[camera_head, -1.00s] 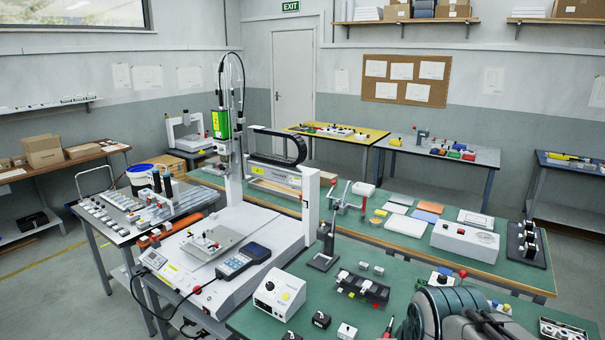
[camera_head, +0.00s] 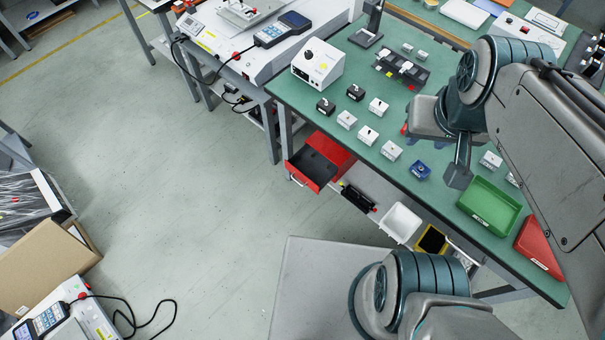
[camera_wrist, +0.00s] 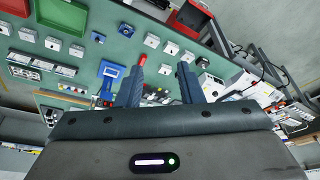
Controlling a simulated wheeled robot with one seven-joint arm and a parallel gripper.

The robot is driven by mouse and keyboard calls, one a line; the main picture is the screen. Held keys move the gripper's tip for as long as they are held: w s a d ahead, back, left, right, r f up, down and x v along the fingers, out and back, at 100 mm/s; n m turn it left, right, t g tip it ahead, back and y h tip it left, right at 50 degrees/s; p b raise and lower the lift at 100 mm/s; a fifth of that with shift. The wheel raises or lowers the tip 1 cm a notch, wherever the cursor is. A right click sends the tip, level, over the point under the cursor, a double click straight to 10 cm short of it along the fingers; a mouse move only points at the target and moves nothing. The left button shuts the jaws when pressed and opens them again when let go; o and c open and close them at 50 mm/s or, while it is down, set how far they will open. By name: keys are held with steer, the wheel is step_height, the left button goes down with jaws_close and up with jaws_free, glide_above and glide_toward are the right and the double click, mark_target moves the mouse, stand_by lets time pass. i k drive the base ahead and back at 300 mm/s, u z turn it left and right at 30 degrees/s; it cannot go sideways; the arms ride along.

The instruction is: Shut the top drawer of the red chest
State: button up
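The red chest (camera_head: 338,150) stands under the near edge of the green table, mostly hidden by the tabletop. One drawer (camera_head: 305,172) is pulled out toward the open floor, its dark inside showing and a handle on its front. Lower drawers cannot be made out. The pulled-out drawer also shows at the top of the wrist view (camera_wrist: 190,18). My gripper (camera_wrist: 160,84) is open and empty, its two fingers apart over the tabletop. It is above the table, to the right of the chest in the head view, and away from the drawer.
The green table (camera_head: 312,98) holds several small switch boxes, a green tray (camera_head: 489,207) and a red tray (camera_head: 540,245). A white bin (camera_head: 400,222) and a yellow-black bin (camera_head: 432,240) sit below its edge. The floor (camera_head: 190,180) left of the drawer is clear.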

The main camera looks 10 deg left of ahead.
mark_target(313, 172)
steer(key=u, duration=0.05)
steer(key=k, duration=0.35)
steer(key=u, duration=0.95)
steer(key=i, duration=0.85)
steer(key=z, duration=0.3)
